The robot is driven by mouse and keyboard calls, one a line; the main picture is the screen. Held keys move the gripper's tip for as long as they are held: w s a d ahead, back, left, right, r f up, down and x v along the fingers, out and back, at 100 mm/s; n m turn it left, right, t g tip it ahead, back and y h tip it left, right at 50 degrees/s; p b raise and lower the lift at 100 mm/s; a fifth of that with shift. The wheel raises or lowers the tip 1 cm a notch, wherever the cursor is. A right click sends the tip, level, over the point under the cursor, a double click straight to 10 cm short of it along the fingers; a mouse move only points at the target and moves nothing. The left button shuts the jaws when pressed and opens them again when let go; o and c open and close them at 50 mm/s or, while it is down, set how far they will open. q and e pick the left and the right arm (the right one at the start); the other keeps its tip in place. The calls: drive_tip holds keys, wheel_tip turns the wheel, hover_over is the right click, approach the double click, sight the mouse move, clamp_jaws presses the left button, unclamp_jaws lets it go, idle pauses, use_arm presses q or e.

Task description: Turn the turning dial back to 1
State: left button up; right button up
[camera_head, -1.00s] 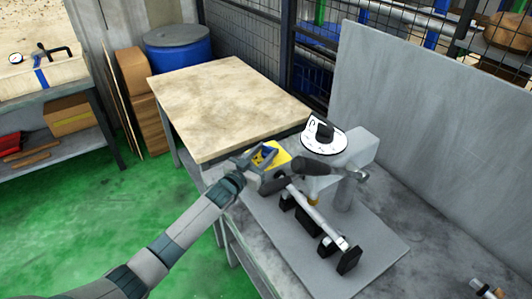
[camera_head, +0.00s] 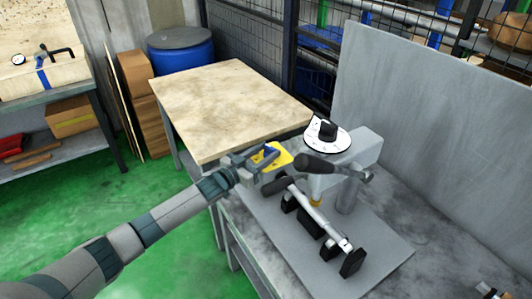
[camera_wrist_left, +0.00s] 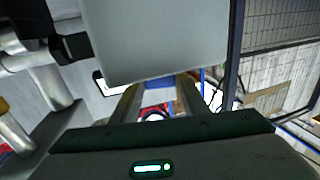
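The turning dial is a white disc (camera_head: 340,140) with dark markings and a black knob (camera_head: 327,130), on top of the grey grinder (camera_head: 365,147). The knob's exact setting is too small to read. My left gripper (camera_head: 266,157) is left of the dial and lower in the picture, apart from it, beside a yellow part of the machine (camera_head: 283,157). In the left wrist view its two fingers (camera_wrist_left: 160,98) stand apart with nothing held between them. A large pale grey block (camera_wrist_left: 155,40) fills the upper middle there; the dial face cannot be made out. My right gripper is out of view.
A dark handle (camera_head: 314,162) sticks out in front of the dial. A bar with black supports (camera_head: 318,215) lies on the base plate below. A grey panel (camera_head: 430,130) stands behind the machine. A beige-topped table (camera_head: 230,105) to the left is clear.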

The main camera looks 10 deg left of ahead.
use_arm(q)
drive_tip(key=shift+o, duration=1.2)
drive_tip(key=shift+v, duration=0.8)
drive_tip(key=b+v, duration=0.4)
drive_tip(key=v, duration=1.1)
drive_tip(key=shift+s+a, duration=0.2)
drive_tip(key=shift+s, duration=0.15)
